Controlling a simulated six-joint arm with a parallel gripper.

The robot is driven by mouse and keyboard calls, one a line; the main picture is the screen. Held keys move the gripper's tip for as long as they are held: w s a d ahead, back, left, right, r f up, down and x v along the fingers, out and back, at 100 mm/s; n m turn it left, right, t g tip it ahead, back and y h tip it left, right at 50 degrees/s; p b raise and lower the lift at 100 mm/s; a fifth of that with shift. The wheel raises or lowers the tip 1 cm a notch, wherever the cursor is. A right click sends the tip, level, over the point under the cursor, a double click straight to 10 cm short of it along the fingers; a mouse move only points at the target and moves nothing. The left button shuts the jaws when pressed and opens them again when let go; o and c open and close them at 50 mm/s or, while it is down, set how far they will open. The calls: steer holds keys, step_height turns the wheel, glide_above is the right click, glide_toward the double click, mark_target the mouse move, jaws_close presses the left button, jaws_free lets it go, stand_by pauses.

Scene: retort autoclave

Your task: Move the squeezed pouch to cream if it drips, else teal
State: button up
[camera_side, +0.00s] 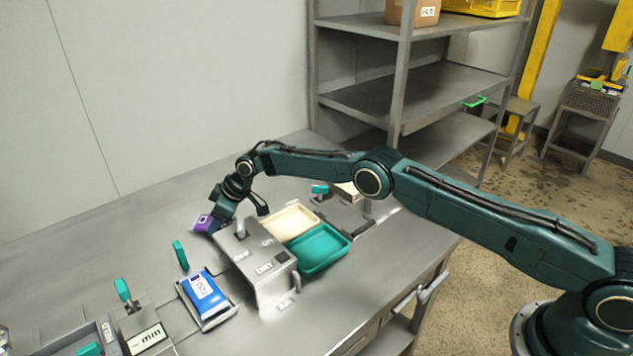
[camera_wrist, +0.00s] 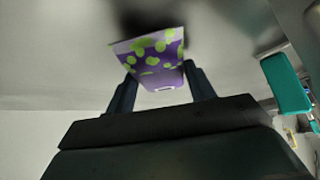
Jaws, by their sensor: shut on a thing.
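My gripper (camera_side: 214,221) is shut on a purple pouch (camera_side: 202,223), behind the steel box on the bench. In the wrist view the pouch (camera_wrist: 150,58) is purple with green spots and a pale edge, held between the two fingers (camera_wrist: 160,90). I cannot see any drip from it in either view. A cream tray (camera_side: 291,222) and a teal tray (camera_side: 322,250) lie side by side to the right of the box. The teal one is nearer the camera. Both look empty. A blue pouch (camera_side: 204,296) lies on a small metal plate in front.
The steel box (camera_side: 262,290) with printed labels stands between the held pouch and the trays. Teal-handled parts (camera_side: 180,255) and a bin (camera_side: 75,338) are at the left front. A shelf rack (camera_side: 400,90) stands behind. The bench's back left is clear.

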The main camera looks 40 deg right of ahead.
steer(key=o, duration=1.1)
steer(key=shift+f, duration=0.1)
steer(key=shift+d+r, duration=0.1)
steer(key=shift+r, duration=0.25)
steer(key=shift+s+d+r, duration=0.15)
steer(key=shift+r, duration=0.15)
steer(key=v, duration=1)
steer(key=shift+s+r, duration=0.2)
steer(key=shift+r, duration=0.15)
steer(key=shift+d, duration=0.15)
